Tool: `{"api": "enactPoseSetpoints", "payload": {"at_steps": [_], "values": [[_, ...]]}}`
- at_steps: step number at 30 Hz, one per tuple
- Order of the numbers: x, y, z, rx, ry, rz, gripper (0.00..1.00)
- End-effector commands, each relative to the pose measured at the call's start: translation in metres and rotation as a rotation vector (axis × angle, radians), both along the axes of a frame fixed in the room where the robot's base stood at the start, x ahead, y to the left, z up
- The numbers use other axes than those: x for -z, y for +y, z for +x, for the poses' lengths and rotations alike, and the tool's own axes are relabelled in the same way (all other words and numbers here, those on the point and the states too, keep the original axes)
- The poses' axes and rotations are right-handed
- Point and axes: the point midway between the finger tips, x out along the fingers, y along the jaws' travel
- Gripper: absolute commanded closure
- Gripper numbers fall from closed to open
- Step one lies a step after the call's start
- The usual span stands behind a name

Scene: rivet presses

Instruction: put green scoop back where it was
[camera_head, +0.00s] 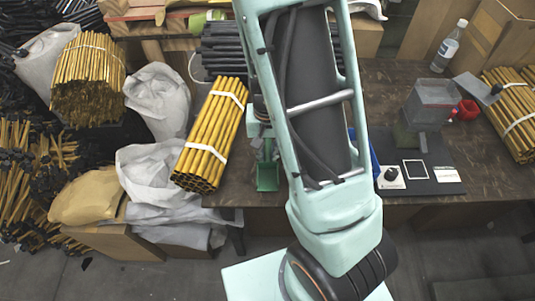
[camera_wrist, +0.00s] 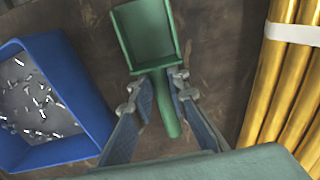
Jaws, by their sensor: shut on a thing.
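The green scoop (camera_head: 267,178) shows beside my arm in the head view, near the front edge of the table. In the wrist view the green scoop (camera_wrist: 146,32) has its open square pan pointing away from my gripper and its handle between the fingers. My gripper (camera_wrist: 156,92) is shut on the handle. The pan looks empty. I cannot tell whether the scoop touches the table or hangs above it.
A blue bin (camera_wrist: 78,78) with small metal rivets stands left of the scoop in the wrist view. A bundle of yellow tubes (camera_wrist: 283,75) lies close on the right. In the head view a grey press (camera_head: 432,103) and a bottle (camera_head: 450,46) stand on the table's right part.

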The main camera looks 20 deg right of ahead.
Motion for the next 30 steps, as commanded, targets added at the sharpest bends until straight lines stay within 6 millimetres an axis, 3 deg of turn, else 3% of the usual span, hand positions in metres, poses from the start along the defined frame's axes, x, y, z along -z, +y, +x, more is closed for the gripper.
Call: {"api": "enactPoseSetpoints", "payload": {"at_steps": [3,4,8,19,23,30], "values": [[0.005,0.0,0.0,0.0,0.0,0.0,1.0],[0.004,0.0,0.0,0.0,0.0,0.0,0.83],[0.003,0.0,0.0,0.0,0.0,0.0,0.69],[-0.001,0.0,0.0,0.0,0.0,0.0,0.68],[-0.021,0.001,0.001,0.0,-0.004,0.002,0.68],[-0.075,0.001,0.002,-0.002,-0.005,0.002,0.68]]}}
